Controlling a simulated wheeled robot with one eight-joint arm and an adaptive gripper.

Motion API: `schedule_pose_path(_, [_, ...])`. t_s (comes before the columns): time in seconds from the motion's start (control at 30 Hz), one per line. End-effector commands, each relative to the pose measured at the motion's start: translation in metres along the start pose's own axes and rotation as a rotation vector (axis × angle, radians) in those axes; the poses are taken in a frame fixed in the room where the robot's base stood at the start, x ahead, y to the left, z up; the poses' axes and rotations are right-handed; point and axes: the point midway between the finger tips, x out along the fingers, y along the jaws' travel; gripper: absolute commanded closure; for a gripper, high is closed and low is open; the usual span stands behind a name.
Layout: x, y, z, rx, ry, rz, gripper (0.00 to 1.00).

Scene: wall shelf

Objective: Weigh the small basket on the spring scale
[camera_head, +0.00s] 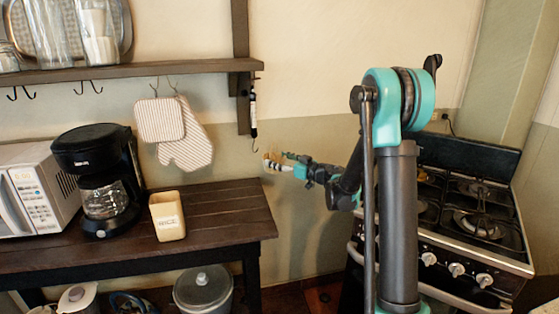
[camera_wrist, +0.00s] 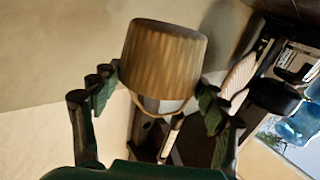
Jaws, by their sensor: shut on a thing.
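The spring scale (camera_head: 253,108), a slim black-and-white tube, hangs from the shelf bracket with its hook at the bottom. My gripper (camera_head: 280,160) is just below and right of that hook. In the wrist view my gripper (camera_wrist: 155,92) is shut on the small basket (camera_wrist: 165,60), a tan ribbed tub that appears upside down in this turned view. Its thin handle arches towards the scale (camera_wrist: 172,138). Whether the handle touches the hook cannot be told. In the head view the basket is too small to make out clearly.
A dark wooden table (camera_head: 225,212) carries a rice container (camera_head: 168,216), a coffee maker (camera_head: 105,175) and a microwave (camera_head: 30,185). Striped mitts (camera_head: 180,135) hang under the shelf (camera_head: 150,70). A stove (camera_head: 470,215) stands at right. The wall around the scale is clear.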

Motion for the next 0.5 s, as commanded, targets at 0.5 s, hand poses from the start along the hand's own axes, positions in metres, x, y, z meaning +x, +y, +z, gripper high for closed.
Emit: schedule_pose_path(0.5, [0.012, -0.016, 0.001, 0.002, 0.0, 0.006, 0.54])
